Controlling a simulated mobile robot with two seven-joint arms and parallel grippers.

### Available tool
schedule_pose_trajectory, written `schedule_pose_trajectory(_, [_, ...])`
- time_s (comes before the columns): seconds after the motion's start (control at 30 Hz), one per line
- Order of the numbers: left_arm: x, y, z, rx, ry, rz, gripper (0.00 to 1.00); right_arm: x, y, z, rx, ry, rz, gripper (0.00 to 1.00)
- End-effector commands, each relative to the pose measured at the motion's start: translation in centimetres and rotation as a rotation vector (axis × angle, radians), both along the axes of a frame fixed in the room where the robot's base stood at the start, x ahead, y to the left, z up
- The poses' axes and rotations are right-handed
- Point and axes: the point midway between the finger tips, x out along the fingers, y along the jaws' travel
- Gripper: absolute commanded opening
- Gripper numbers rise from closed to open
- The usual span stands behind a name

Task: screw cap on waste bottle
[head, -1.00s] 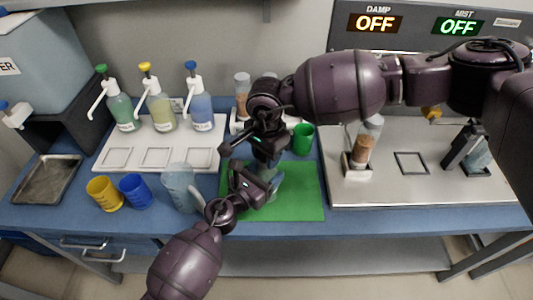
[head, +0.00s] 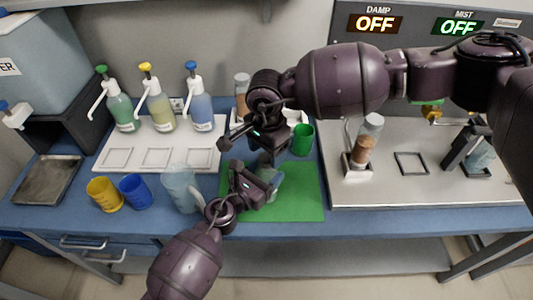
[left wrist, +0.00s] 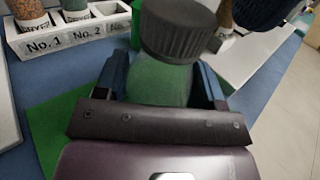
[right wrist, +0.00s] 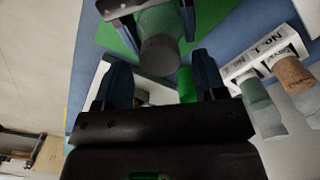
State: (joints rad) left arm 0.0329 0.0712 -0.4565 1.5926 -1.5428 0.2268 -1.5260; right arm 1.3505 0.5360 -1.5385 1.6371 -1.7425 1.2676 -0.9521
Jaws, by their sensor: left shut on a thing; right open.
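The waste bottle (head: 271,184) is translucent and stands over the green mat, partly hidden by my grippers in the head view. My left gripper (head: 262,182) is shut around its body; the left wrist view shows the body (left wrist: 160,82) between the two fingers. A dark grey ribbed cap (left wrist: 178,30) sits on top of the bottle; whether it is fully tightened cannot be told. The cap also shows in the right wrist view (right wrist: 159,54), beyond the spread fingers of my right gripper (right wrist: 157,82). My right gripper is open, empty and apart from the cap.
The green mat (head: 304,205) lies under the bottle. A clear jug (head: 180,188) stands close left, beside blue (head: 135,190) and yellow cups (head: 104,194). A green cup (head: 302,140) is behind right. A white rack (left wrist: 70,36) with sample bottles stands behind. The metal platform (head: 420,190) is right.

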Motion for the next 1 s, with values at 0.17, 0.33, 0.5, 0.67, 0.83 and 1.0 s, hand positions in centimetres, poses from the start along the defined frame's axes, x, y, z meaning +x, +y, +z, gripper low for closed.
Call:
schedule_pose_trajectory(0.17, [0.0, 0.0, 0.0, 0.001, 0.001, 0.000, 0.00, 0.1, 0.0, 3.5, 0.001, -0.004, 0.001, 0.65])
schedule_pose_trajectory(0.33, [0.0, 0.0, 0.0, 0.001, 0.001, 0.000, 0.00, 0.1, 0.0, 6.7, 0.001, -0.004, 0.000, 0.65])
schedule_pose_trajectory(0.5, [0.0, 0.0, 0.0, 0.001, 0.001, 0.000, 0.00, 0.0, 0.0, 9.1, 0.002, -0.004, 0.001, 0.65])
schedule_pose_trajectory(0.67, [0.0, 0.0, 0.0, 0.001, 0.001, 0.000, 0.00, 0.0, 0.0, 10.1, 0.001, -0.001, 0.000, 0.65])
schedule_pose_trajectory(0.83, [0.0, 0.0, 0.0, 0.001, 0.001, 0.000, 0.00, 0.0, 0.0, 10.4, 0.001, -0.001, 0.001, 0.65])
schedule_pose_trajectory(1.0, [0.0, 0.0, 0.0, 0.001, 0.001, 0.000, 0.00, 0.0, 0.0, 10.4, 0.001, -0.001, 0.001, 0.65])
